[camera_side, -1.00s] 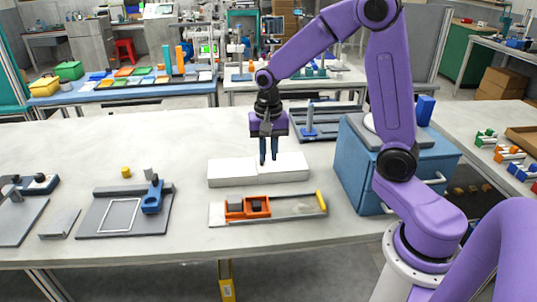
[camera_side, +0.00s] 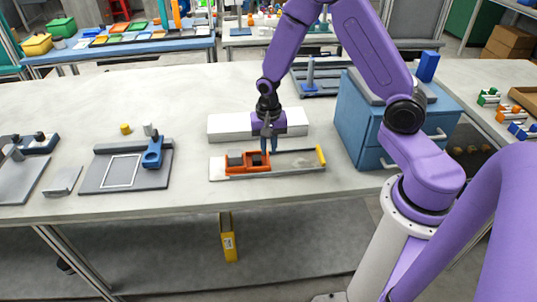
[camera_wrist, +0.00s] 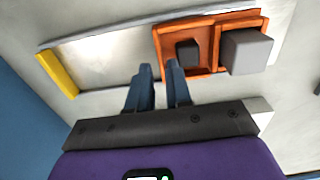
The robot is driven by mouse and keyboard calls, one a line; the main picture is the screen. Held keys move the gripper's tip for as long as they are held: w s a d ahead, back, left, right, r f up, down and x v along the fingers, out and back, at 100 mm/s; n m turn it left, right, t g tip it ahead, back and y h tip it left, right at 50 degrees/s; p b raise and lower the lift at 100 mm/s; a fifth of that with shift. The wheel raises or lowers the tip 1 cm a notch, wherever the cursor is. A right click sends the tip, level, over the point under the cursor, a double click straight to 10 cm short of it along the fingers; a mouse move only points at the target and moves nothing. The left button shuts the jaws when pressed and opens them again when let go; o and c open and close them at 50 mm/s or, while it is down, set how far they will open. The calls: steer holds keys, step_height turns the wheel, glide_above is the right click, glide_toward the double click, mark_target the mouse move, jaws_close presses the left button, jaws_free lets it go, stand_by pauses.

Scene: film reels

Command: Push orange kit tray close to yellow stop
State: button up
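The orange kit tray (camera_side: 247,171) sits toward the left end of a flat grey track (camera_side: 300,168). It holds a grey block (camera_wrist: 248,52) and a smaller dark block (camera_wrist: 187,52). The yellow stop (camera_side: 320,155) stands at the track's right end, with a clear stretch of track between it and the tray. In the wrist view the stop (camera_wrist: 57,74) is at the left. My gripper (camera_side: 268,150) points down by the tray's stop-side end; its fingers (camera_wrist: 158,68) are slightly apart with nothing between them. One fingertip overlaps the tray's corner in the wrist view; I cannot tell whether they touch.
A long white block (camera_side: 230,127) lies just behind the track, close to my gripper. A blue cabinet (camera_side: 352,125) stands to the right. A grey plate with a blue clamp (camera_side: 152,153) lies to the left. The table in front of the track is clear.

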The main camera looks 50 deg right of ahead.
mark_target(268, 158)
steer(key=shift+f, duration=1.8)
jaws_close()
steer(key=shift+s, duration=0.1)
